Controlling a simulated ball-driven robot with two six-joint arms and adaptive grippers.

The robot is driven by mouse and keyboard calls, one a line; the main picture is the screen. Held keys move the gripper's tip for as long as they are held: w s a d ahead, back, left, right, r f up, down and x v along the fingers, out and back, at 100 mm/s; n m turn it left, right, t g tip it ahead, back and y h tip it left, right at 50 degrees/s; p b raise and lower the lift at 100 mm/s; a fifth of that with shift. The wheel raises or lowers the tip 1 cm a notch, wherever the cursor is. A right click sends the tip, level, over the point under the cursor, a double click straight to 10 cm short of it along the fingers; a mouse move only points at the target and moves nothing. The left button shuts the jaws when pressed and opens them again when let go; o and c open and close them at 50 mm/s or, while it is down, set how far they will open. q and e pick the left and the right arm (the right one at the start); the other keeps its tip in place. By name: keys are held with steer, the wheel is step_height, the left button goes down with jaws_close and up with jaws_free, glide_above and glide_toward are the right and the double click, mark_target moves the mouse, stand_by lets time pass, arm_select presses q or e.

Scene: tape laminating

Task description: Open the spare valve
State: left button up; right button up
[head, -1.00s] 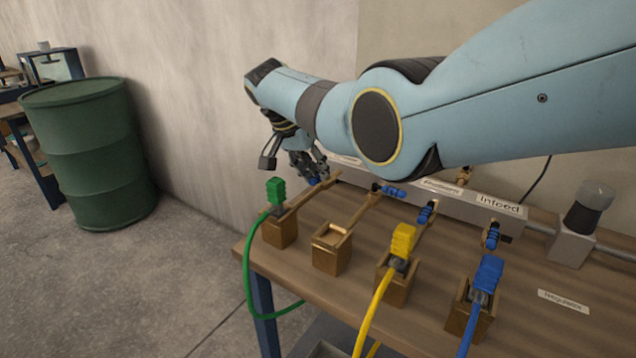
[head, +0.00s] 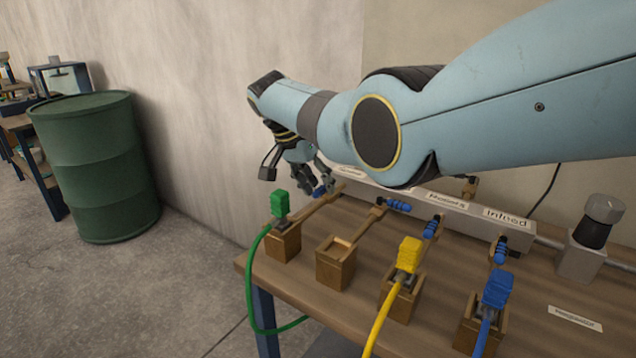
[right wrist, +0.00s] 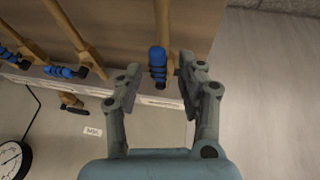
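Several valves with blue handles line the pale manifold on the table. My right gripper (head: 316,182) is at the leftmost valve handle (head: 321,192), which it partly hides. In the right wrist view my right gripper (right wrist: 160,75) is open, with one finger on each side of this blue handle (right wrist: 158,60); I see no clear contact. The handle points roughly along its pipe. The second handle (head: 397,205) lies crosswise to its pipe; it also shows in the right wrist view (right wrist: 62,72). I cannot read which label marks the spare valve. My left gripper is out of view.
A green plug (head: 280,204), a yellow plug (head: 409,253) and a blue plug (head: 497,288) sit in wooden blocks along the front; one block (head: 336,265) is empty. A regulator (head: 592,238) stands at the right. A gauge (right wrist: 12,160) shows in the right wrist view. A green barrel (head: 95,165) stands left.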

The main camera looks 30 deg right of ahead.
steer(key=v, duration=1.2)
